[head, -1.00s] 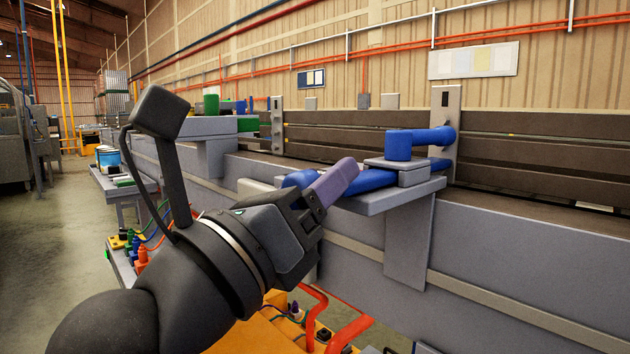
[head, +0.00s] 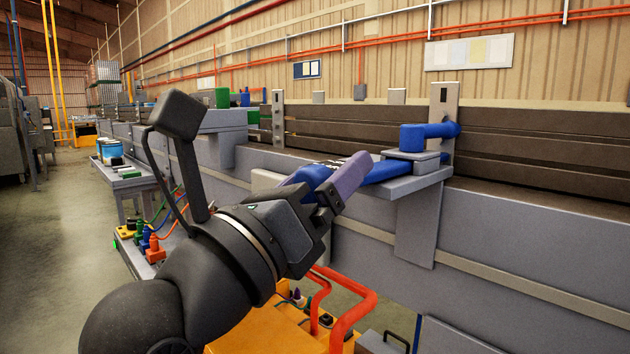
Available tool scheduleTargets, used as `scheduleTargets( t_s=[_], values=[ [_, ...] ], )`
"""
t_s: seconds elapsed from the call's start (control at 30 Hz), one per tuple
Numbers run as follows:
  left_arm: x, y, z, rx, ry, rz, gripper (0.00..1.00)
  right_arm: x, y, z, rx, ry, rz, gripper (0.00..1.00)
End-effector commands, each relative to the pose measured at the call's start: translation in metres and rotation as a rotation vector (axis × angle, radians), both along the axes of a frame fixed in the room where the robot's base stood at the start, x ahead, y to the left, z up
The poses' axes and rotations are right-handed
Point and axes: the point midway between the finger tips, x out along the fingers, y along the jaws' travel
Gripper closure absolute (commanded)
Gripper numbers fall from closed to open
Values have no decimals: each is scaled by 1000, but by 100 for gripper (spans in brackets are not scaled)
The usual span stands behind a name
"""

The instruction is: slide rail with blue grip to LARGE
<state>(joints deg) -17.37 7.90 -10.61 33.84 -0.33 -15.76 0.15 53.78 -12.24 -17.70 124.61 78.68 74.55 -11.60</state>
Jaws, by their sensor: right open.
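A blue upright knob (head: 411,137) stands on a grey bracket plate (head: 412,186) fixed to the conveyor's side. A blue rod joins the knob to a grey slotted post (head: 443,110). A lower blue bar (head: 390,171) runs left from the bracket toward my right gripper (head: 340,182). That gripper is open, with a purple finger in front of the bar. More blue shows beside the finger, and I cannot tell whether the bar lies between the fingers or touches them. No LARGE lettering is readable. My left gripper is out of view.
Dark guide rails (head: 530,150) run along the conveyor's back. A second station with a green part (head: 247,122) stands farther left. A yellow cart with orange tubing (head: 352,318) is below my arm. A side table (head: 122,178) stands left, and open floor lies beyond it.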

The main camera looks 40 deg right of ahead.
Motion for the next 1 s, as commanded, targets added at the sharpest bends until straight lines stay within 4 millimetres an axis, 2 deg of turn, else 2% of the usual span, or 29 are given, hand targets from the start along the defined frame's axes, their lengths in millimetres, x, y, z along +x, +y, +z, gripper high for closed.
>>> scheduleTargets(
  t_s=[0.07, 0.3, 0.43, 0.6, 1.0],
  values=[
    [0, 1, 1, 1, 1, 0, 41, -1, 8, -3, -1, 4, 2, 11],
    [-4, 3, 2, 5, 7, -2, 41, -12, 62, -25, 1, 6, 5, 11],
    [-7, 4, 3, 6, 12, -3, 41, -16, 83, -33, 0, 4, 4, 11],
    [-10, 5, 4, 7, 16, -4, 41, -19, 91, -36, 1, 1, 2, 11],
    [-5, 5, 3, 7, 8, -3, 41, -18, 90, -36, 1, 1, 2, 11]
  ],
)
